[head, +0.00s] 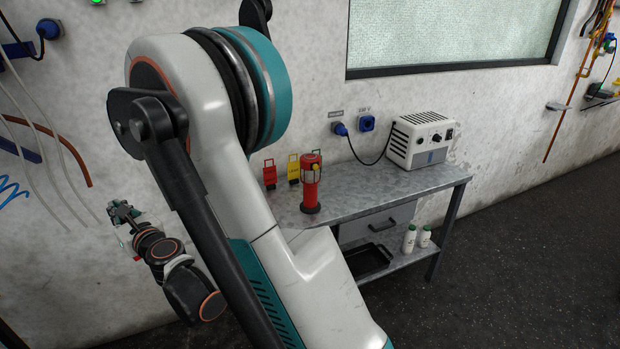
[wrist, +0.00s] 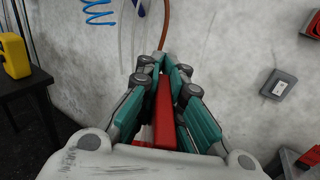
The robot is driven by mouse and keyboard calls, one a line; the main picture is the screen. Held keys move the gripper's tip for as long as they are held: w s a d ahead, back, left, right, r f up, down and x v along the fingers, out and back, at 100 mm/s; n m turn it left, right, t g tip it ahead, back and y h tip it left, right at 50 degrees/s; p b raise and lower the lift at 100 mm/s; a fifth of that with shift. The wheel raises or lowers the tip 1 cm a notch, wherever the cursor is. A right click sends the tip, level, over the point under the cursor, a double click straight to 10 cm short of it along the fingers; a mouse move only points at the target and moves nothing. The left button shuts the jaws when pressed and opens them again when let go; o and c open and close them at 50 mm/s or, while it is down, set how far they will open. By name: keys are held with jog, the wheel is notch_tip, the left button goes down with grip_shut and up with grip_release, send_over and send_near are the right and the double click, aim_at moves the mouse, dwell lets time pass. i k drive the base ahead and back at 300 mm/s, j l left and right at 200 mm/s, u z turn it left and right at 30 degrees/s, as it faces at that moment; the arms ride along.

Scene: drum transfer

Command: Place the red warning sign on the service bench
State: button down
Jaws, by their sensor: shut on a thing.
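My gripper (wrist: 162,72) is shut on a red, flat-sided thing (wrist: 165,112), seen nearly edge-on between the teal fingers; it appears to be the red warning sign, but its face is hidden. In the head view my gripper (head: 121,211) is at the lower left, in front of the wall and well left of the bench. The grey metal service bench (head: 400,183) stands against the wall right of centre. My arm hides its left end.
A red lantern (head: 310,184) stands on the bench's left part, with small red (head: 269,174) and yellow (head: 293,169) items behind it. A white powered box (head: 421,140) stands at the back right. The bench top between lantern and box is clear. White bottles (head: 410,239) stand on the lower shelf.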

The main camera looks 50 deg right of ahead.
aim_at(372, 180)
jog(key=l+z, duration=0.3)
jog(key=z, duration=0.2)
jog(key=l+z, duration=0.25)
jog(key=z, duration=0.25)
jog(key=i+l+z, duration=0.1)
jog(key=l+z, duration=0.15)
jog(key=z, duration=0.25)
jog(key=i+l, duration=0.25)
jog(key=l, duration=0.15)
jog(key=i+l, duration=0.2)
jog(key=l, duration=0.2)
